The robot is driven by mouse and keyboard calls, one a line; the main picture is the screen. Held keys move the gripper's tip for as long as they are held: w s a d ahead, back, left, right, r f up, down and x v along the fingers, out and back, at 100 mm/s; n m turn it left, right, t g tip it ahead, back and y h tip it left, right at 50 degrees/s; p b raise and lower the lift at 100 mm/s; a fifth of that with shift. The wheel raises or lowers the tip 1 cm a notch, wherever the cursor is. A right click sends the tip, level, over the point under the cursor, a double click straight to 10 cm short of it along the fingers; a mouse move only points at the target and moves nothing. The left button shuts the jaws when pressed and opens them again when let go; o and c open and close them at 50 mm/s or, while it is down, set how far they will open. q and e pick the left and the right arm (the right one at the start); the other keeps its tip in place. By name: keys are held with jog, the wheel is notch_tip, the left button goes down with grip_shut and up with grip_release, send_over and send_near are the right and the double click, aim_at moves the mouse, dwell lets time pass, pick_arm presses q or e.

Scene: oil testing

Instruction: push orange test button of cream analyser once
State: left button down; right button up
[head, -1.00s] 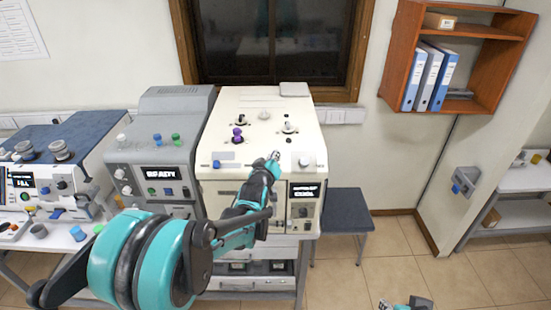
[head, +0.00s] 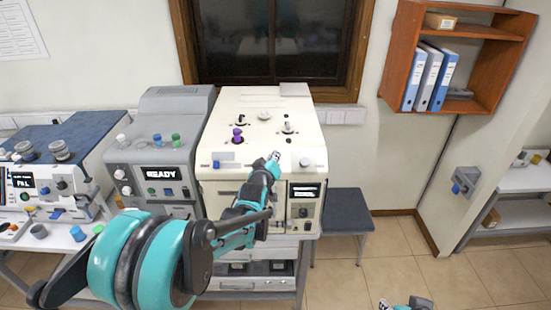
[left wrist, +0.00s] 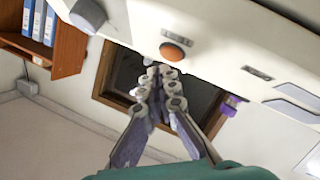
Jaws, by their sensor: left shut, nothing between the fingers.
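The cream analyser (head: 228,112) stands at the centre of the head view. My left gripper (head: 274,156) is shut and empty at the analyser's upper front. In the left wrist view its fingertips (left wrist: 163,74) appear just below the button; I cannot tell whether they touch it. Part of my right gripper (head: 384,304) shows at the bottom edge, its fingers too small to judge.
A grey analyser (head: 160,100) reading READY stands directly left of the cream one. A blue-topped instrument (head: 70,135) is farther left. A dark stool (head: 347,206) stands right of the cream analyser, with open floor beyond. A purple knob (head: 238,136) stands on its top.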

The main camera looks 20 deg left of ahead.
pick_arm(q)
jog(key=shift+w+f+b, duration=0.2)
jog(key=shift+f+b, duration=0.1)
jog(key=shift+f, duration=0.05)
jog(key=shift+w+a+f+b, duration=0.1)
jog(key=shift+w+f+b, duration=0.1)
jog(key=shift+f+b, duration=0.2)
dwell(0.6)
jog(key=shift+r, duration=0.15)
jog(key=shift+s+r+p, duration=0.45)
jog(key=shift+r, duration=0.2)
jog(key=s+r+p, duration=0.2)
jog(key=d+r+p, duration=0.1)
jog(key=r, duration=0.1)
jog(key=shift+s, duration=0.4)
dwell(0.4)
dwell(0.3)
